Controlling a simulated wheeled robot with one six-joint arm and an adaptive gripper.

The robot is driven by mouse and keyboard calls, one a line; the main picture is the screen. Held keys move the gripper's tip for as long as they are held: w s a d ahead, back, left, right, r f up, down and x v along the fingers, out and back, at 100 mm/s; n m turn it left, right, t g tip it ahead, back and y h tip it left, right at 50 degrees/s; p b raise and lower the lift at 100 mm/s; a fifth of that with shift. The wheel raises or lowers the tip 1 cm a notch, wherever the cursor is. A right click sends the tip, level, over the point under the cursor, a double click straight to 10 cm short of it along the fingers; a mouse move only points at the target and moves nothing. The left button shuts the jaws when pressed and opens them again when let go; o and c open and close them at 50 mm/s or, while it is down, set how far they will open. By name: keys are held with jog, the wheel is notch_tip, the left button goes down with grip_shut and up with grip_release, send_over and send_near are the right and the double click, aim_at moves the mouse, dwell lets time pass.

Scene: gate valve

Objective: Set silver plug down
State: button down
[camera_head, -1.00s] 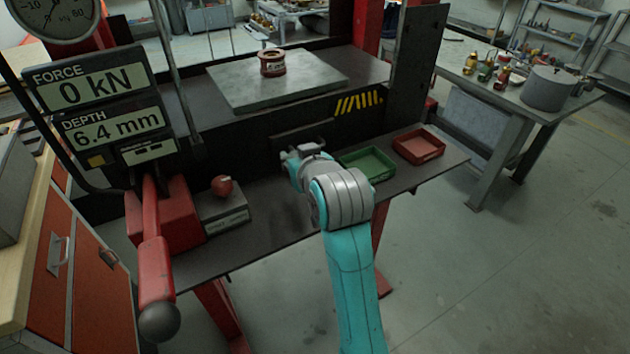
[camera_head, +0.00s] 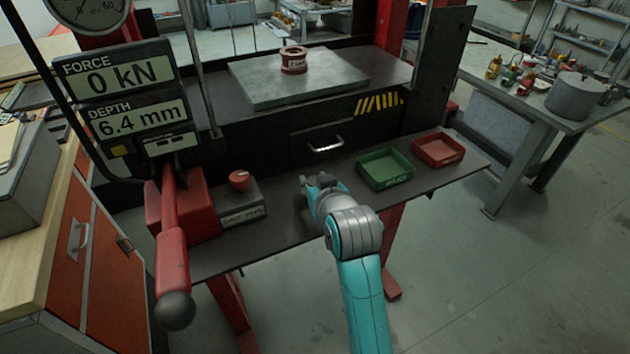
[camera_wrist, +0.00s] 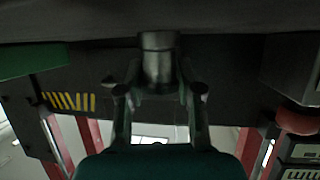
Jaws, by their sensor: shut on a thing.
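The silver plug (camera_wrist: 157,62), a short grey metal cylinder, stands between the fingertips of my gripper (camera_wrist: 158,92) in the wrist view. The fingers are shut on its sides. That view looks upside down, with the dark shelf surface across the top and the plug's end close against it. I cannot tell whether they touch. In the head view my gripper (camera_head: 318,183) is low over the front shelf (camera_head: 283,222), between the grey box and the green tray. The plug is not clear there, mostly hidden by my gripper and wrist.
The green tray (camera_head: 386,184) and the red tray (camera_head: 460,162) sit right of my gripper. A grey box (camera_head: 243,214) with a red knob (camera_head: 239,180) and a red lever (camera_head: 172,255) are left. A drawer handle (camera_head: 324,145) is behind. Bare shelf lies around my gripper.

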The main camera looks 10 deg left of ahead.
jog(key=c, duration=0.8)
grip_release()
jog(key=shift+o, duration=0.2)
jog(key=shift+r, duration=0.15)
jog(key=v, duration=1.2)
